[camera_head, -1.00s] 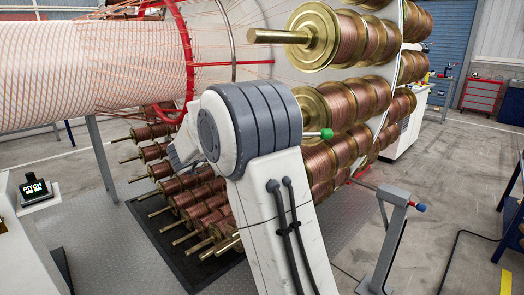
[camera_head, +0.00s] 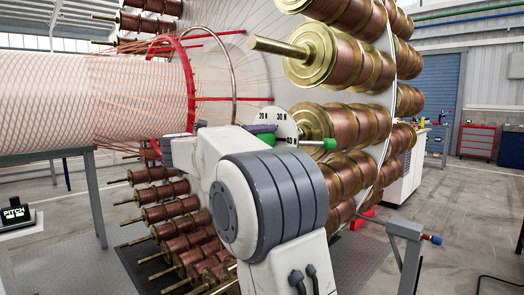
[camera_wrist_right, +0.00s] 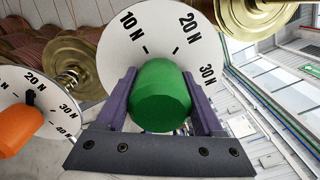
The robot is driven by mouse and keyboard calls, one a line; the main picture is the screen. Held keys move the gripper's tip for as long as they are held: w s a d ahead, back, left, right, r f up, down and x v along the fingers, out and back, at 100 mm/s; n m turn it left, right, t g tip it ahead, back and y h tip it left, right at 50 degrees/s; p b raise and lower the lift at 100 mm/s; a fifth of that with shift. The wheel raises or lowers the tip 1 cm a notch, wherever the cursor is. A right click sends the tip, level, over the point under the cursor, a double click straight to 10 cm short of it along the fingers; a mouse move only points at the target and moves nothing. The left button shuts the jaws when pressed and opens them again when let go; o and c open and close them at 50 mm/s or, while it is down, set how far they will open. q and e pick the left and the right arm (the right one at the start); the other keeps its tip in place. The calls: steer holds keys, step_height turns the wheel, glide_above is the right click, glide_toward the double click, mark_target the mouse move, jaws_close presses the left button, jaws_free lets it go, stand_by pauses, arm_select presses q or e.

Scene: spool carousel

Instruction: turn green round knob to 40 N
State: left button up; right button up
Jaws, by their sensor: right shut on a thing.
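The green round knob (camera_wrist_right: 160,98) sits in front of a white dial (camera_wrist_right: 147,28) marked 10 N, 20 N and 30 N in the right wrist view. My right gripper (camera_wrist_right: 159,76) is shut on the knob, its purple fingers on both sides. In the head view, the knob (camera_head: 267,139) shows partly beside the dial (camera_head: 285,123), marked 20 N, 30 N and 40 N. My right gripper (camera_head: 262,129) is mostly hidden there by my own arm. I cannot see the knob's pointer. My left gripper is not in view.
An orange knob (camera_wrist_right: 18,128) on a second dial (camera_wrist_right: 58,92) is at left in the wrist view. Copper spools (camera_head: 325,60) crowd around the dial. A green-tipped part (camera_head: 325,144) sticks out right of it. A grey stand (camera_head: 405,232) is at lower right.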

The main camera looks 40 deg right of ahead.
steer(key=shift+f+m, duration=0.1)
steer(key=shift+m, duration=0.2)
steer(key=o, duration=1.4)
steer(key=shift+c, duration=0.2)
steer(key=a, duration=1)
steer(key=shift+s+a+b, duration=0.25)
steer(key=shift+s+b, duration=0.05)
steer(key=shift+s, duration=0.1)
